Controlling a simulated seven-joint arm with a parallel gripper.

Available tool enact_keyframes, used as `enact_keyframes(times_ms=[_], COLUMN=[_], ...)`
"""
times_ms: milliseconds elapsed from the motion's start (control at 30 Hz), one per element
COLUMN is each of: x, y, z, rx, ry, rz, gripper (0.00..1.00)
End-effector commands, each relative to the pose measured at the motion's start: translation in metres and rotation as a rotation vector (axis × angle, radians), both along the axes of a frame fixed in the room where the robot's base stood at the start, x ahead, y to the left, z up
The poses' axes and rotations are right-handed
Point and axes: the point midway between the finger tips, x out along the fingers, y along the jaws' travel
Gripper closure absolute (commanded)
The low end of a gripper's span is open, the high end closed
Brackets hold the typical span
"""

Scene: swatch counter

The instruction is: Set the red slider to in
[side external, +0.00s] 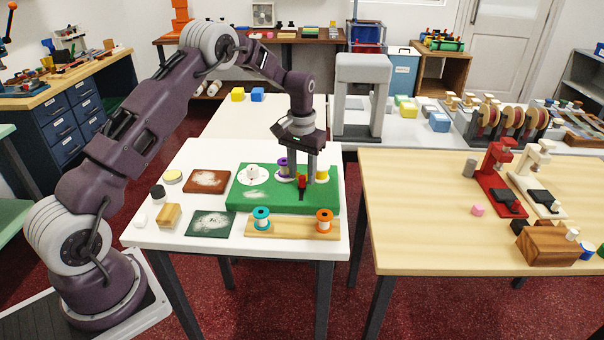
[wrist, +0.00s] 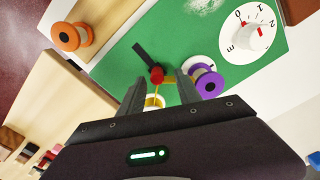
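The red slider (side external: 302,183) is a small red knob on a narrow black slot in the green board (side external: 245,201). In the wrist view the red slider (wrist: 157,75) sits at the end of the black slot (wrist: 143,54) nearest my gripper. My gripper (wrist: 160,84) is open, its two fingers apart on either side of the knob in the picture. In the side view my gripper (side external: 303,180) points down at the board's right part, low by the knob. I cannot tell whether a finger touches it. No "in" marking is readable.
A purple spool (wrist: 208,83) stands close to one finger, and a yellow spool (side external: 322,174) is close to the other side. A white dial (wrist: 247,38) is on the board. Teal (side external: 261,218) and orange (side external: 324,220) spools stand on a wooden strip in front.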

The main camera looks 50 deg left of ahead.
Motion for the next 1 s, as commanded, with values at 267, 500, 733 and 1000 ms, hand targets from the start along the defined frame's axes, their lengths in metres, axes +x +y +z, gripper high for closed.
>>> enact_keyframes(times_ms=[267, 500, 733, 1000], x=[-0.001, 0.0, -0.001, -0.003], y=[-0.001, -0.001, -0.001, -0.003], z=[0.003, 0.049, 0.071, 0.077], rx=[-0.002, 0.0, -0.001, -0.001], ry=[0.003, -0.001, 0.003, -0.004], rz=[-0.001, -0.001, -0.001, -0.004], gripper=[0.6, 0.6, 0.6, 0.6])
